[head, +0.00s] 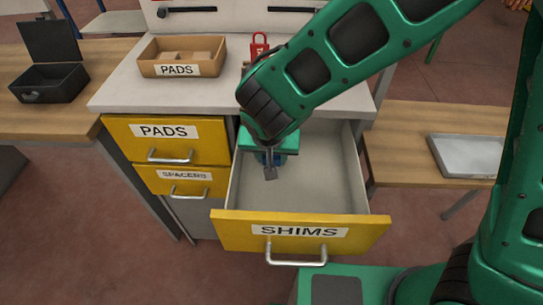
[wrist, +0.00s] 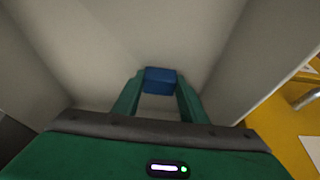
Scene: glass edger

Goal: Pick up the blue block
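The blue block (wrist: 160,80) is between the two fingertips of my gripper (wrist: 160,88) in the wrist view. Both fingers meet its sides with no visible gap, so my gripper is shut on it. In the head view my gripper (head: 268,165) reaches down into the open drawer labelled SHIMS (head: 232,217), near its back left. I cannot tell whether the block touches the drawer floor.
The drawer walls stand close around my gripper; the drawer floor (head: 320,180) to the right is bare. A PADS tray (head: 182,71) and a red padlock (head: 260,45) are on the worktop above. A dark open box (head: 48,83) is left; a metal tray (head: 468,157) is right.

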